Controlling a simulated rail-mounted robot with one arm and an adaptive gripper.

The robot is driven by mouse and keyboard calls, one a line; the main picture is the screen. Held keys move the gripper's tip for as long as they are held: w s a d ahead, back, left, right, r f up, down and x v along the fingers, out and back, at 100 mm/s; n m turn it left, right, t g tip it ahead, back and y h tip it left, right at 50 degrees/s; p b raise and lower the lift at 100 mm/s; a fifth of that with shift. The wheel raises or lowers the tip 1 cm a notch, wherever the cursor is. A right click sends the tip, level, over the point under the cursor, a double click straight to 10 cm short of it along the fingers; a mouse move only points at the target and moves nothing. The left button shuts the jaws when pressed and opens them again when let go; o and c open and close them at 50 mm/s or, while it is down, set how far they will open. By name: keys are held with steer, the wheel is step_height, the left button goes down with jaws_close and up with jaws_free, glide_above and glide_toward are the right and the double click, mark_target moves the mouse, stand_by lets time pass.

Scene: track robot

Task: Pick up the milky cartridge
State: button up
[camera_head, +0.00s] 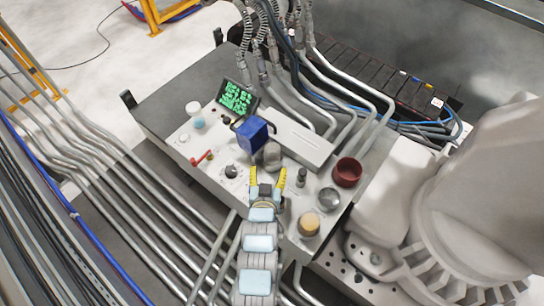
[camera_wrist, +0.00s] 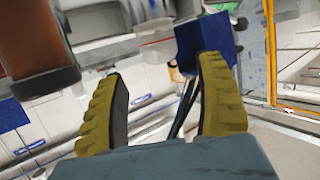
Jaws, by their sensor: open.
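A pale, cloudy cylinder (camera_head: 272,156) stands on the panel just beyond my fingertips in the head view and best fits the milky cartridge. A white round piece (camera_head: 193,107) farther left is also pale, so I cannot be certain which is meant. My gripper (camera_head: 268,178) is open, with its yellow fingers apart on the near side of the cloudy cylinder. In the wrist view nothing is held between the fingers (camera_wrist: 163,98). I cannot make out the cartridge clearly there. A blue box (camera_head: 252,134) stands behind and left of the cylinder; it also shows in the wrist view (camera_wrist: 205,42).
A dark red cup (camera_head: 347,172), a grey round piece (camera_head: 329,199), a tan-topped cylinder (camera_head: 309,224) and a small dark-topped knob (camera_head: 301,177) stand to the right. A green-lit screen (camera_head: 237,97) and a red lever (camera_head: 201,158) are left. Hoses and pipes crowd the back.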

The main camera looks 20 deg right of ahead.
mark_target(271, 157)
steer(key=x, duration=0.4)
steer(key=shift+w+d+f, duration=0.3)
steer(key=shift+w, duration=0.15)
steer(key=b+x, duration=0.1)
steer(key=x, duration=0.2)
steer(key=shift+w+d+f, duration=0.15)
steer(key=shift+w+d, duration=0.35)
steer(key=shift+w, duration=0.2)
steer(key=c, duration=1)
